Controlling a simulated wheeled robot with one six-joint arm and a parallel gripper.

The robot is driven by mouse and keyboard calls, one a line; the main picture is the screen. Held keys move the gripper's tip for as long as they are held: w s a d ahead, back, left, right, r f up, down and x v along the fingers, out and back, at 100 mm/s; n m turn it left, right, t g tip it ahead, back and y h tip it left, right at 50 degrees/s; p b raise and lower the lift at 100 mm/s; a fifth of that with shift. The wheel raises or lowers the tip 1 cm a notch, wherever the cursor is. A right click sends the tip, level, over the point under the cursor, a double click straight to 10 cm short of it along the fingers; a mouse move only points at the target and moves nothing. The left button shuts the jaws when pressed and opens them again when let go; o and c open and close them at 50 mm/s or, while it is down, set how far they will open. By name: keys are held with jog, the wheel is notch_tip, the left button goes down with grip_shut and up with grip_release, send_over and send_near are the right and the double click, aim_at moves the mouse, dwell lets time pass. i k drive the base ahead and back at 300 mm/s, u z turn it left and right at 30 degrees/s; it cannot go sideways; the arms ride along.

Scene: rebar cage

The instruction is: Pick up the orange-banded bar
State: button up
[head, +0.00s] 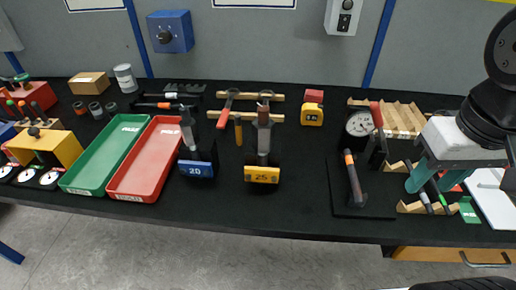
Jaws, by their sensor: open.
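A dark bar with an orange band (353,180) is on a black pad right of the table's middle. The band is near its upper end, and it looks upright or slightly tilted. My gripper (443,182) has teal fingers and points down at the right, over a wooden rack (411,207). It is open, to the right of the orange-banded bar and apart from it. Thin bars with coloured bands lie on the rack below the gripper, partly hidden by the fingers. I cannot tell whether any of them touches the fingers.
A round dial gauge (359,124) stands just behind the orange-banded bar. A slatted wooden block (402,117) is behind that. A yellow-marked caliper stand (262,174), red tray (148,160) and green tray (107,155) are to the left. The table front between caliper stand and pad is clear.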

aim_at(357, 192)
jog(key=z, duration=0.95)
jog(key=k, duration=0.55)
jog(key=u, duration=0.2)
